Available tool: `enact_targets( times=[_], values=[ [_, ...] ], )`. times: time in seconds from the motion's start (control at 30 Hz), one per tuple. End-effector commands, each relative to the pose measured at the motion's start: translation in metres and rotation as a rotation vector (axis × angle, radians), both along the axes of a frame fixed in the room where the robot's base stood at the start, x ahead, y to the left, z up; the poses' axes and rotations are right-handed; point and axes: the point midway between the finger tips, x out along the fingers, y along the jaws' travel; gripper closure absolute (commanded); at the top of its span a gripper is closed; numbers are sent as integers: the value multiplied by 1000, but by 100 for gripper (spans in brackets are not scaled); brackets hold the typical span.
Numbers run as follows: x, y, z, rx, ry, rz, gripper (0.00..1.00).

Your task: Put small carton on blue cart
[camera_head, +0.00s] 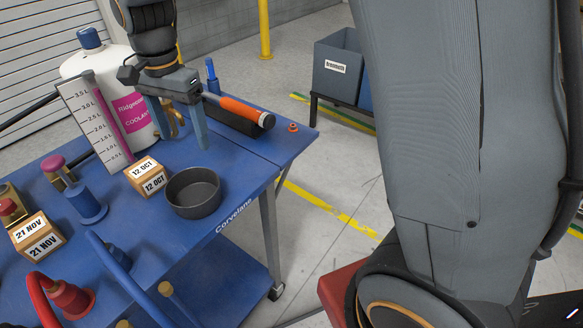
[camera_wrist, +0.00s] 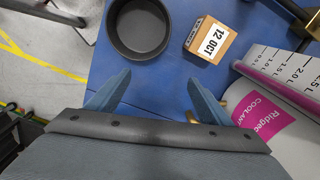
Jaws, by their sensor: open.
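A small carton (camera_head: 147,178) labelled "12 OCT" stands on the top of the blue cart (camera_head: 235,180), just left of a dark round bowl. It also shows in the wrist view (camera_wrist: 208,40), ahead and to the right of my gripper. Another small carton (camera_head: 38,236) labelled "21 NOV" stands at the left of the same cart top. My gripper (camera_head: 184,138) is above the far part of the cart, behind the bowl and the "12 OCT" carton. In the wrist view my gripper (camera_wrist: 158,90) has its fingers wide apart with nothing between them.
The dark bowl (camera_head: 192,193) is right of the carton. Blue and red fittings (camera_head: 68,297) crowd the near left. A grey bin (camera_head: 338,68) stands beyond the cart.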

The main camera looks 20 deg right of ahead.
Motion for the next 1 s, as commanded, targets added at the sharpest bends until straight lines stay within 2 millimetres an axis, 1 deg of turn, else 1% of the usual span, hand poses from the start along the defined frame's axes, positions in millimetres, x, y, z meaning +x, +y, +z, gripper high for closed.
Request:
enact_targets(
  times=[0.03,0.07,0.1,0.17,0.2,0.3,0.4,0.5,0.6,1.0],
  values=[
    [-11,-36,-7,-1,-5,65,27],
    [-19,-54,-11,-3,-9,115,27],
    [-29,-77,-17,-4,-15,181,27],
    [-47,-108,-26,-7,-25,281,27],
    [-60,-128,-31,-11,-32,346,27],
    [-93,-166,-44,-22,-45,492,27],
    [-121,-191,-54,-33,-54,607,27],
    [-140,-205,-60,-41,-59,683,27],
    [-148,-211,-63,-46,-62,723,27],
    [-150,-211,-64,-46,-61,733,27]
  ],
)
